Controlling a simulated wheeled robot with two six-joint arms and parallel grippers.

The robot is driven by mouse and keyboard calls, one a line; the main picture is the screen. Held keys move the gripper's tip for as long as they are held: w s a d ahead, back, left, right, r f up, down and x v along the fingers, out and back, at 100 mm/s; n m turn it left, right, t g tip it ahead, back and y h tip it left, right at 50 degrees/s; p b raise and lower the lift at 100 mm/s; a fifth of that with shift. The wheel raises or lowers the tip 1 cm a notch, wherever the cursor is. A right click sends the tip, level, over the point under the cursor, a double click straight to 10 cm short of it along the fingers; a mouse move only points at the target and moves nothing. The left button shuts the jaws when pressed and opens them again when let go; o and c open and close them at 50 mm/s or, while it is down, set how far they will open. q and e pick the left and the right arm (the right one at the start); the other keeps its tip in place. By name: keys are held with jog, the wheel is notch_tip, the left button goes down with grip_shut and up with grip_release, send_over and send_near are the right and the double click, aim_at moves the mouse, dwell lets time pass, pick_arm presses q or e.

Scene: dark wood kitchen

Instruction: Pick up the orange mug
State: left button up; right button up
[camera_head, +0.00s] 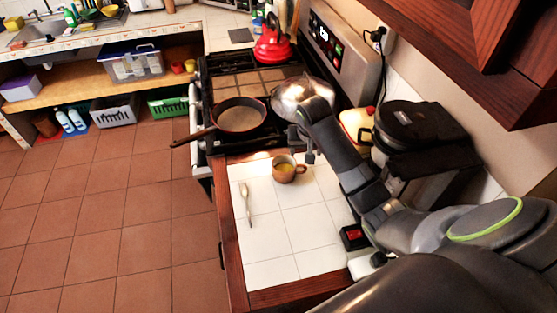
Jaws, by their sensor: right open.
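The orange mug (283,177) stands upright on the white tiled counter (265,235), just in front of the stove. It looks brownish-orange with a yellowish inside, and its handle points right. My right gripper (309,156) is open and empty, above and slightly right of the mug and apart from it as far as I can tell. My own arm partly hides the gripper's fingers. My left gripper is not in view.
A spoon-like utensil (246,203) lies left of the mug. A dark frying pan (240,115), a shiny metal pot or lid (297,92) and a red kettle (272,45) are on the stove. A black appliance (420,130) stands right.

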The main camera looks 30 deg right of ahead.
jog(key=w, duration=0.1)
send_near(302, 166)
jog(key=f, duration=0.1)
jog(key=x, duration=0.5)
jog(key=shift+w, duration=0.1)
jog(key=shift+f, duration=0.15)
jog(key=shift+d+f, duration=0.1)
jog(key=shift+f, duration=0.15)
jog(key=b+x, duration=0.4)
jog(key=shift+w+f, duration=0.15)
jog(key=shift+f, duration=0.25)
jog(key=shift+w+f+b, duration=0.15)
jog(key=shift+f+b, duration=0.05)
jog(key=shift+b, duration=0.25)
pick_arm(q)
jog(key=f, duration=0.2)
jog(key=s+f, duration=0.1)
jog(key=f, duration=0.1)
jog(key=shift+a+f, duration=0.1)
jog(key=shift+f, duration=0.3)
pick_arm(e)
jog(key=shift+c, duration=0.2)
